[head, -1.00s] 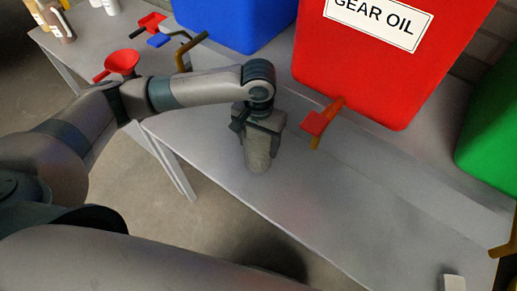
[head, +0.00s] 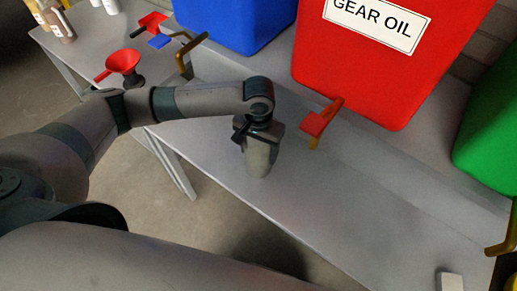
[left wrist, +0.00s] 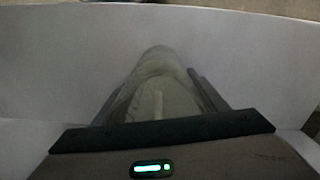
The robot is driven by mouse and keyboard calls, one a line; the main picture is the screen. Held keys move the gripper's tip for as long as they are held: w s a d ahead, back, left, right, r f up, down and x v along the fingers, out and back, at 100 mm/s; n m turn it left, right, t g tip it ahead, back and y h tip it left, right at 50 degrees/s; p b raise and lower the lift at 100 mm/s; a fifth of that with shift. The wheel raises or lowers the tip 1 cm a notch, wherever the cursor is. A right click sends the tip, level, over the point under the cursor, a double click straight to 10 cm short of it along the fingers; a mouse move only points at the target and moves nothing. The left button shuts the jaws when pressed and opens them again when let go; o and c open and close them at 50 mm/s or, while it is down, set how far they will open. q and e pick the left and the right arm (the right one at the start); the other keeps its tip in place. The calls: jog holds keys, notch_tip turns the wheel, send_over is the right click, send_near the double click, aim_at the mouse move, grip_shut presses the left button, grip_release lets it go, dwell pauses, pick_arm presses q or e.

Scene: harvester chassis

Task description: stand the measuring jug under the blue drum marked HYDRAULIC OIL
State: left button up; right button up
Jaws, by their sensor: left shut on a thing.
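The measuring jug (head: 261,155) is a greyish, translucent vessel. My left gripper (head: 258,138) is shut on it over the front part of the bench, in front of the red drum and left of its tap. In the left wrist view the jug (left wrist: 158,85) lies between the two dark fingers. I cannot tell whether its base touches the bench. The blue drum (head: 235,20) stands at the upper left, cut by the picture's top edge, with its label out of view. Its tap (head: 190,52) has a brown spout and a blue handle (head: 160,41). My right gripper is not in view.
The red drum (head: 385,75) marked GEAR OIL has a red-handled tap (head: 318,122) overhanging the bench (head: 330,205). A green drum (head: 490,140) stands at the right. A red funnel (head: 124,61) and several bottles (head: 58,22) are at the left. A small white block lies at lower right.

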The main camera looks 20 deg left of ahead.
aim_at(261, 149)
pick_arm(q)
jog(key=o, duration=1.1)
jog(key=shift+r, duration=0.1)
notch_tip(261, 149, up, 10)
jog(key=b, duration=0.3)
jog(key=shift+r, duration=1.05)
